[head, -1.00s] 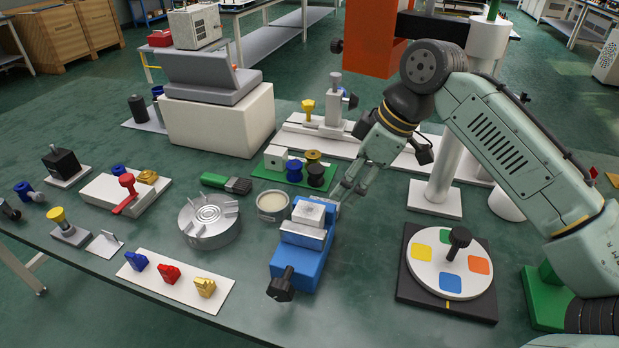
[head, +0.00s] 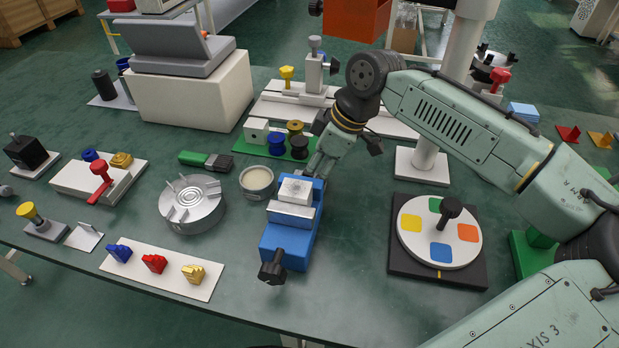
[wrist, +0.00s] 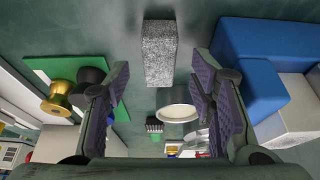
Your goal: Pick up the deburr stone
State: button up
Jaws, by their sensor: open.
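The deburr stone appears in the wrist view as a grey speckled block (wrist: 159,52), standing out against the green table top. It lies ahead of my gripper (wrist: 160,80), in line with the gap between the two fingers. The fingers are spread wide, with nothing held between them. In the head view my gripper (head: 316,166) points down just behind the blue vise (head: 290,240), close to its back right corner. I cannot make out the stone in the head view; the vise and gripper seem to hide it.
The vise (wrist: 248,62) is close on the right in the wrist view. A green tray (head: 262,146) with spools stands on the other side. A round tin (head: 257,181) and a green brush (head: 205,160) lie to the left. A turntable (head: 408,258) stands to the right.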

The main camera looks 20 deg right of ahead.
jog(key=shift+x, duration=0.95)
jog(key=shift+r, duration=0.1)
grip_shut()
